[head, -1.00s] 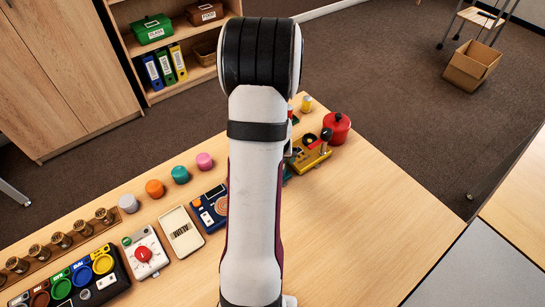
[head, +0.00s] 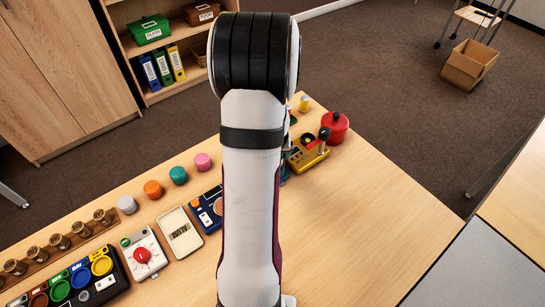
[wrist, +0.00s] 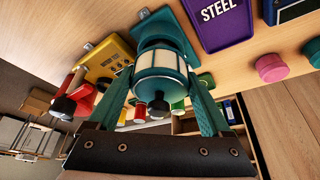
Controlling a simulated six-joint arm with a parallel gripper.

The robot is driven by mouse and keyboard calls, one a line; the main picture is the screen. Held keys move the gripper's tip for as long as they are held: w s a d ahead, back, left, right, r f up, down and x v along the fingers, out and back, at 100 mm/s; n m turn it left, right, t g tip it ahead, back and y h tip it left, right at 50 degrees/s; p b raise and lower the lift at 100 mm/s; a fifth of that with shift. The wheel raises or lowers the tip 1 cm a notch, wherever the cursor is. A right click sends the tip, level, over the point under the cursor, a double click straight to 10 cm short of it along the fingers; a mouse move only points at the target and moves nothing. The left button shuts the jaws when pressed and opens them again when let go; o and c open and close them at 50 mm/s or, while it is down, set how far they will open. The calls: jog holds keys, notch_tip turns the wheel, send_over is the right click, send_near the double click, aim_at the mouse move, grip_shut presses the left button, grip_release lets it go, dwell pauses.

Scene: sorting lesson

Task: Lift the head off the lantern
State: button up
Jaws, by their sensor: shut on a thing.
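The lantern is teal with pale panels (wrist: 155,57) and stands on the wooden table in the wrist view, which shows the table at the top. Its rounded teal head (wrist: 160,82) faces my camera. My gripper (wrist: 163,74) is shut on the head, with one teal finger on each side. I cannot tell whether the head is apart from the body. In the head view my arm hides the gripper and nearly all of the lantern.
A yellow box with a lever (head: 307,156) and a red pot (head: 334,128) stand close to the right. A blue panel (head: 208,208), coloured knobs (head: 178,176) and a dial box (head: 143,253) lie to the left. The table's front right is clear.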

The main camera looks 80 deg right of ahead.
notch_tip(320, 180, up, 2)
jog(key=shift+s+r, duration=0.1)
jog(key=shift+r, duration=0.1)
jog(key=s+a+r, duration=0.5)
jog(key=s+r, duration=0.2)
jog(key=s, duration=0.3)
jog(key=w+d+f+n+t, duration=0.1)
jog(key=w+d+n, duration=0.1)
jog(key=n, duration=0.1)
jog(key=w+d+f+n+t+y, duration=0.1)
jog(key=w+d+n, duration=0.1)
jog(key=n, duration=0.1)
jog(key=w+d+n+t+y, duration=0.1)
jog(key=w+d+n, duration=0.1)
jog(key=w+n, duration=0.1)
jog(key=shift+w+f+n, duration=0.1)
jog(key=shift+f+n, duration=0.3)
jog(key=shift+n, duration=0.1)
jog(key=w+d+f+n+y, duration=0.1)
jog(key=w+f+n, duration=0.1)
jog(key=w, duration=0.4)
jog(key=w+d+f+n+y, duration=0.1)
jog(key=w+d+f+n, duration=0.1)
jog(key=w, duration=0.4)
jog(key=w+d+f+n+t+y, duration=0.1)
jog(key=w+f+n, duration=0.3)
jog(key=w+f, duration=0.1)
jog(key=shift+w+d, duration=0.15)
jog(key=shift+w, duration=0.45)
notch_tip(320, 180, down, 4)
